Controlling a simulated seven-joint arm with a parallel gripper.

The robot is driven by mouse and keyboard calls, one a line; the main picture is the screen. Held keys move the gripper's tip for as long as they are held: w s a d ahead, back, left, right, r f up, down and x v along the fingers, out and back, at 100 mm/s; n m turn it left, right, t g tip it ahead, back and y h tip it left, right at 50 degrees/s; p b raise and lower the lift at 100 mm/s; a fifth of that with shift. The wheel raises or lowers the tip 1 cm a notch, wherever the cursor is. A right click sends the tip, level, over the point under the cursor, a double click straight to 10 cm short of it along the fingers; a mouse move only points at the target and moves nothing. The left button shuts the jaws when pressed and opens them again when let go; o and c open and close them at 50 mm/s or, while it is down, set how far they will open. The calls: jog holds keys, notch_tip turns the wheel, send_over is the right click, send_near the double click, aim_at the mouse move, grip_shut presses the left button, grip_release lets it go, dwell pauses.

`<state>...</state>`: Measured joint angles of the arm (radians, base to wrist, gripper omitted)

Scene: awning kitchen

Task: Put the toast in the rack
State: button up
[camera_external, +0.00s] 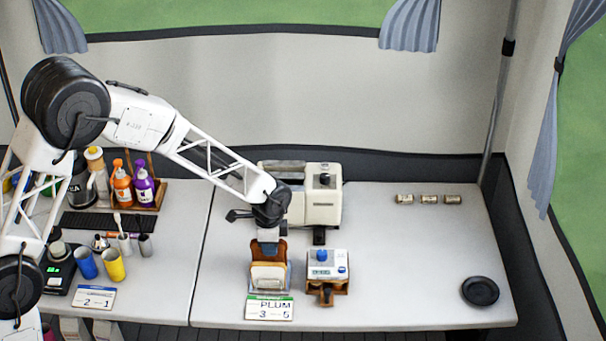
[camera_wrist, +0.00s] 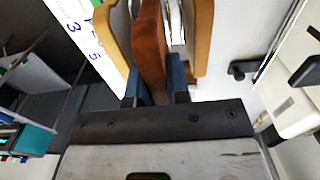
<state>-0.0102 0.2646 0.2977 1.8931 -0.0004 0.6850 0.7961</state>
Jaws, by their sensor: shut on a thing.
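My gripper (camera_external: 268,236) points down at the front middle of the table and is shut on the brown toast (camera_external: 280,248). In the wrist view the blue fingertips (camera_wrist: 156,88) pinch both faces of the toast (camera_wrist: 150,45), which stands on edge. The wooden rack (camera_external: 287,279) is directly below, with a pale piece in its front part.
A cream appliance (camera_external: 324,200) stands behind the rack. A small blue-knobbed device (camera_external: 325,264) is close at right. A PLUM card (camera_external: 269,308) lies in front. Bottles and cups (camera_external: 114,264) crowd the left table. A black plate (camera_external: 480,291) lies right; the right table middle is clear.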

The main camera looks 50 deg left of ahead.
jog(key=shift+f, duration=2.05)
jog(key=o, duration=1)
jog(key=shift+o, duration=0.2)
jog(key=shift+r, duration=0.1)
jog(key=shift+r, duration=3.4)
jog(key=shift+r, duration=0.1)
